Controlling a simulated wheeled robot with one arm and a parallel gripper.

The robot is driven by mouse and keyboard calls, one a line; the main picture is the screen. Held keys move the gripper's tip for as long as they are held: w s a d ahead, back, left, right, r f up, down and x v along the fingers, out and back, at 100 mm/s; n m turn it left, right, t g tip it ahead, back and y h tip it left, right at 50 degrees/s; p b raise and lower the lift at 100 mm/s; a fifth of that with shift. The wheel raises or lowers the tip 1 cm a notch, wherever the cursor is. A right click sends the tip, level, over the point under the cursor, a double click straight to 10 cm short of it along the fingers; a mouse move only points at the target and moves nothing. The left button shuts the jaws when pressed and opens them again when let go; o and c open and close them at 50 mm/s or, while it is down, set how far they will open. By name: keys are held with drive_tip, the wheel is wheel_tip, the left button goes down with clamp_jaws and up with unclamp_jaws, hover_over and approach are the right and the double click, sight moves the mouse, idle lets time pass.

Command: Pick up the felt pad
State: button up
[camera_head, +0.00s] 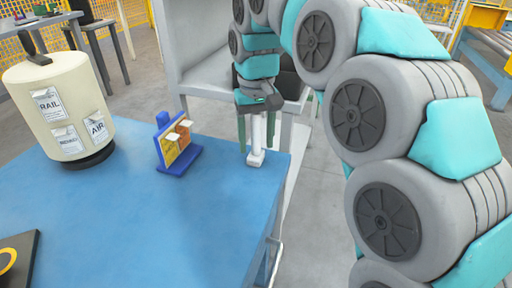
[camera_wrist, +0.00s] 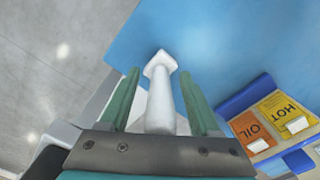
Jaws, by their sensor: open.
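My gripper (camera_head: 255,140) is above that corner, pointing down. In the wrist view, the two green fingers of my gripper (camera_wrist: 159,77) are spread open, one on each side of the white post (camera_wrist: 161,105), with gaps showing. The foot extends past the fingertips. The post's upper end is hidden by my gripper in the head view.
The blue table (camera_head: 180,230) has free room in front. A blue stand (camera_head: 180,160) with OIL and HOT cards is close left of my gripper. A cream canister (camera_head: 60,95) with labels stands farther left. A dark plate (camera_head: 22,250) lies at the lower left.

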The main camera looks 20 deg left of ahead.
drive_tip(key=shift+f, duration=0.15)
clamp_jaws()
idle(0.4)
